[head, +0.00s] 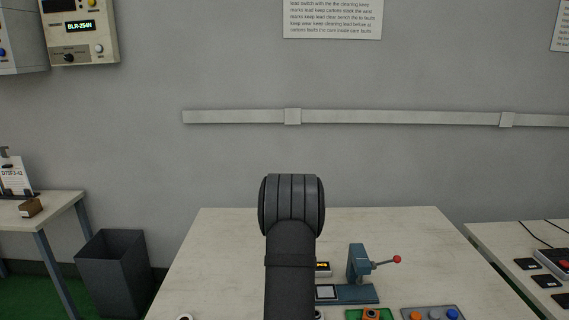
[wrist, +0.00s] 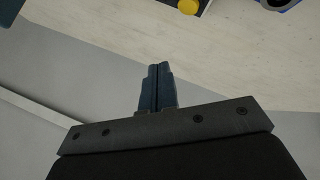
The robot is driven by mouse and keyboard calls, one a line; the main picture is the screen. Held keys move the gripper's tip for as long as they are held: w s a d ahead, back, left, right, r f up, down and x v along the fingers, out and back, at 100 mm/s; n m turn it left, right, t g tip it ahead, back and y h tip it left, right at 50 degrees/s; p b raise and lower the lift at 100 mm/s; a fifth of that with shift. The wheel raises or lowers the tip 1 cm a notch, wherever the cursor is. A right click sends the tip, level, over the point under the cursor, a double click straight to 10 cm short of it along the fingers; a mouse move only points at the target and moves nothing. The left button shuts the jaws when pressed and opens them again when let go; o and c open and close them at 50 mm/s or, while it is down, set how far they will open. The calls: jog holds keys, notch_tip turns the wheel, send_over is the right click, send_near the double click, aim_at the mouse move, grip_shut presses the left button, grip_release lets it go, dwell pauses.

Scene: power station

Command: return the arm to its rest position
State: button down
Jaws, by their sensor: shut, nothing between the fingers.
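My arm rises from the bottom middle of the head view in front of the pale workbench (head: 220,255), and it hides part of the bench top. My gripper is not visible in the head view. In the wrist view my gripper (wrist: 158,68) shows with its two dark blue fingers pressed together and nothing between them. Beyond the fingertips lies the pale bench surface (wrist: 110,40), apart from them.
A grey-blue lever press (head: 358,268) with a red knob stands right of my arm. Beside it are a green tray (head: 354,315) and a grey button panel (head: 432,314). A dark bin (head: 112,262) stands left. The bench's left part is mostly clear.

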jog(key=shift+r, duration=1.5)
jog(key=shift+f, duration=0.15)
